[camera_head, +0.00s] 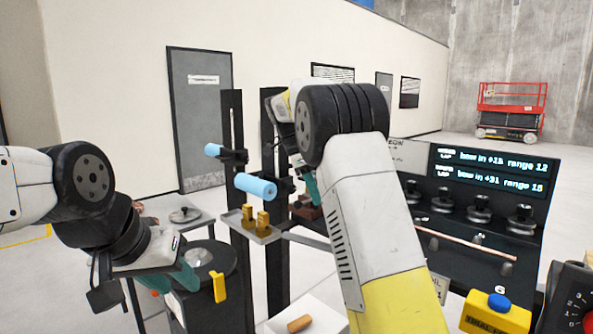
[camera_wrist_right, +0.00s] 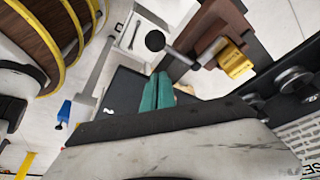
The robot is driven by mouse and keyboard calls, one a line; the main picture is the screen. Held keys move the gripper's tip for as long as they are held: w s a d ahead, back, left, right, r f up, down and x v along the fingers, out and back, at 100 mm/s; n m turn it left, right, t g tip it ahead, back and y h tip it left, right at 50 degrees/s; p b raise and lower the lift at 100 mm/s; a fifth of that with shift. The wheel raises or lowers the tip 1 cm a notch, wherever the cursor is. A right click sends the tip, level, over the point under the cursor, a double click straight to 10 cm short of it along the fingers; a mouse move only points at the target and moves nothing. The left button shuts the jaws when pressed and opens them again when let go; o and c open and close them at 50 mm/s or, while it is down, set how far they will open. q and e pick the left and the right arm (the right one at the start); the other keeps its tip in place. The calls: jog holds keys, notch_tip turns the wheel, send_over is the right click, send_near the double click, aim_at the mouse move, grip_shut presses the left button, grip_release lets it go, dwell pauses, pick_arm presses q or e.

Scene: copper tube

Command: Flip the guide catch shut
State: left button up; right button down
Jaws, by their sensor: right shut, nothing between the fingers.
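A brown block (camera_wrist_right: 213,38) with a black ball-ended lever (camera_wrist_right: 155,41) and a yellow part (camera_wrist_right: 236,62) shows in the right wrist view. I take these to belong to the guide and its catch, but cannot tell which part is the catch or its position. In the head view the brown block (camera_head: 309,209) is partly hidden by my right arm. My right gripper (camera_wrist_right: 157,92) is shut and empty, its teal fingertips together below the lever and apart from it. In the head view its teal fingers (camera_head: 312,186) show beside the black post. My left gripper (camera_head: 178,281) hangs low at left; its jaw gap is unclear.
Blue rollers (camera_head: 256,187) stick out from black posts. A grey tray (camera_head: 264,238) holds yellow pieces. A copper tube (camera_head: 466,242) lies across the black bench at right, below a display (camera_head: 490,170). A yellow box with a blue button (camera_head: 496,314) stands at front right.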

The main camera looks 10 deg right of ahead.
jog(key=d+v, duration=0.1)
jog(key=v, duration=0.8)
jog(key=shift+w+r, duration=0.25)
jog(key=shift+r, duration=0.25)
jog(key=s+d+n+t+y, duration=0.1)
jog(key=s+d+n+y, duration=0.15)
jog(key=s+n, duration=0.3)
jog(key=s+d+n+t+y, duration=0.2)
jog(key=s+d+n, duration=0.2)
jog(key=s, duration=0.3)
jog(key=s+a+f+n+t+y, duration=0.1)
jog(key=s+a+f+n, duration=0.1)
jog(key=s+f+n, duration=0.3)
jog(key=s+a+f+n+t, duration=0.2)
jog(key=s+f+n, duration=0.3)
jog(key=s, duration=0.9)
jog(key=shift+s+a+f+t+y, duration=0.2)
jog(key=shift+s+f+t+y, duration=0.15)
jog(key=shift+f, duration=0.55)
